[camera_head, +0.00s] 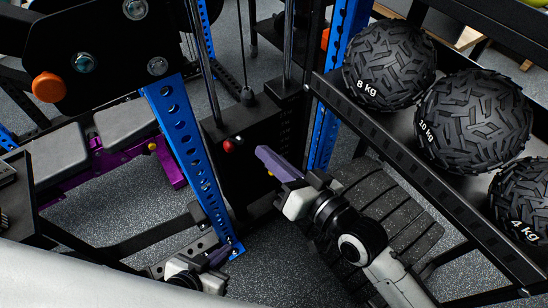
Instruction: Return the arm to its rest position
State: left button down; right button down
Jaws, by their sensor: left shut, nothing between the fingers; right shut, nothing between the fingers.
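My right arm comes in from the lower right. Its gripper (268,158) is shut and empty, with dark purple-grey fingers pointing up and left. It appears in front of the black weight stack of the gym machine (232,125). My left gripper (217,256) is low in the view, near the foot of the blue perforated upright (192,150). It is shut and empty, and most of its arm is hidden behind a pale surface at the bottom left. I cannot tell whether either gripper touches the frame.
A black rack (420,205) at the right holds textured balls marked 8 kg (390,62), 10 kg (478,115) and 4 kg (528,195). A grey bench (60,160) with a purple frame stands left. Another blue upright (340,60) rises behind my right gripper. Speckled floor shows between.

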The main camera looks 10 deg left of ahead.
jog(key=shift+v, duration=0.85)
jog(key=s+d+f+g+h, duration=0.1)
jog(key=s+d+f+h, duration=0.4)
jog(key=d+f, duration=0.6)
jog(key=s+d+f+m+g+h, duration=0.1)
jog(key=s+d+f+h, duration=0.4)
jog(key=s+d+f, duration=0.4)
jog(key=d+f, duration=0.3)
jog(key=shift+d+f+m, duration=0.25)
jog(key=shift+d+m, duration=0.05)
